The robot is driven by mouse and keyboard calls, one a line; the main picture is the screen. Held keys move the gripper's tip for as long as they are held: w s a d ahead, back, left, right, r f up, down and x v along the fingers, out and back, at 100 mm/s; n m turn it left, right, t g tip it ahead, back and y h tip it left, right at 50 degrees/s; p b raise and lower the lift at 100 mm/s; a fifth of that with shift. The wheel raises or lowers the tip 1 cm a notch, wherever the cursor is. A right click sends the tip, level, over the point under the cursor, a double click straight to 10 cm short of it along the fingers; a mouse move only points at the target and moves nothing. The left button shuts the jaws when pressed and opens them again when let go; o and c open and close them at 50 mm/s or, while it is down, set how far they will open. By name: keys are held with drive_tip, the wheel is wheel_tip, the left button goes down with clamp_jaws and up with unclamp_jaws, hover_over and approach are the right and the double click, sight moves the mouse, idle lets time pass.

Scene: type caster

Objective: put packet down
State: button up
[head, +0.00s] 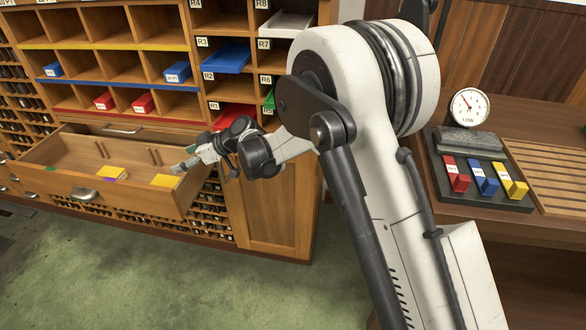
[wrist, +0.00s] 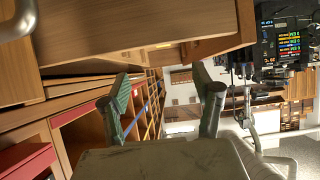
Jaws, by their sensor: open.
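My gripper (head: 184,166) is open over the right end of the pulled-out wooden drawer (head: 120,200). In the wrist view its two fingers (wrist: 163,98) stand wide apart, with nothing seen between them. One yellow packet (head: 165,181) lies in the drawer's front right corner, just below and left of the fingertips. I cannot tell whether the gripper touches the nearer packet.
Blue packets (head: 178,72) and red packets (head: 142,103) sit in cubbies above the drawer. A blue tray (head: 226,58) and a red tray (head: 235,117) fill slots to the right. A dark rack (head: 480,190) with red, blue and yellow packets stands on the right counter beside a dial gauge (head: 469,106).

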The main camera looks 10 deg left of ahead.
drive_tip(key=s+d+r+m+t+h, duration=0.1)
drive_tip(key=d+r+m+t+h, duration=0.15)
drive_tip(key=d+r, duration=0.6)
drive_tip(key=s+d+r+m+t+h, duration=0.1)
drive_tip(key=d+r+m, duration=0.2)
drive_tip(key=d, duration=1)
drive_tip(key=s+d+r+m+t+h, duration=0.1)
drive_tip(key=s+d+r+m+h, duration=0.3)
drive_tip(key=d, duration=0.7)
drive_tip(key=s+d+m+h, duration=0.1)
drive_tip(key=s+d+m, duration=0.1)
drive_tip(key=s+d, duration=0.4)
drive_tip(key=s+d+f+m+t+h, duration=0.1)
drive_tip(key=s+d+m+h, duration=0.1)
drive_tip(key=s+d, duration=0.5)
drive_tip(key=s+d+m+t+h, duration=0.1)
drive_tip(key=s+d+m, duration=0.3)
drive_tip(key=d, duration=1.2)
drive_tip(key=s, duration=0.3)
drive_tip(key=shift+s+d+f+h, duration=0.2)
drive_tip(key=shift+d+f+h, duration=0.1)
drive_tip(key=shift+f+h, duration=0.05)
